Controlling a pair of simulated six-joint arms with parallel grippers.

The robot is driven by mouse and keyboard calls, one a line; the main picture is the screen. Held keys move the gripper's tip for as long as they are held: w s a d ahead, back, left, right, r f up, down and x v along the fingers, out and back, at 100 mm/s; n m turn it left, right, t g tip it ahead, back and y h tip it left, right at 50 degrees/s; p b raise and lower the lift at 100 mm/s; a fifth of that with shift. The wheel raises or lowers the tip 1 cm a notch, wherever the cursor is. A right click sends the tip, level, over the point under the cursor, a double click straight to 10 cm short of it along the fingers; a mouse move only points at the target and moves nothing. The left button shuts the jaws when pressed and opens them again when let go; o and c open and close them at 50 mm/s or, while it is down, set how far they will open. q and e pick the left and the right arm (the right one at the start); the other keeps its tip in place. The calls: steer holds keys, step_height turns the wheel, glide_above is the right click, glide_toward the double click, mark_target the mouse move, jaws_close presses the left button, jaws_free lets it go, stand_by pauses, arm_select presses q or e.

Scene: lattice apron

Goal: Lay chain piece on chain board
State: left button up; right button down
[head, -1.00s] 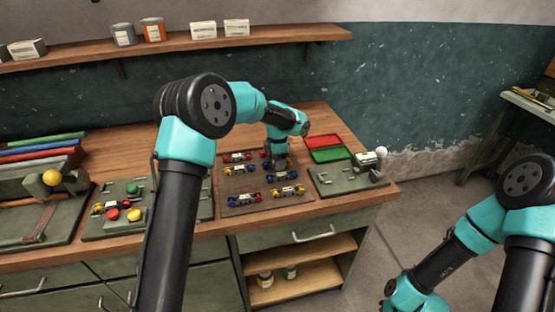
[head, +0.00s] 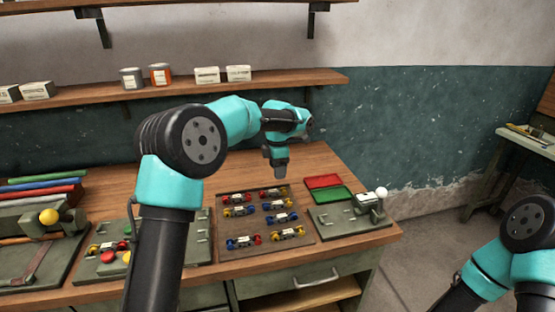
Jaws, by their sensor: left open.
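The chain board (head: 224,226) is a brown, flat board on the workbench. My left gripper (head: 281,174) is open and empty, pointing down above the back right of the board, apart from the pieces. Its fingers are small in view. My right arm shows at the lower right; its gripper is out of frame.
A red tray (head: 323,181) and a green tray (head: 333,195) lie behind a grey-green fixture (head: 345,219) right of the board. A fixture plate (head: 90,270) with coloured knobs stands left, partly hidden by my left arm. A shelf (head: 190,86) runs along the wall.

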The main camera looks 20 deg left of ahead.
arm_select(q)
steer(key=shift+r, duration=1.65)
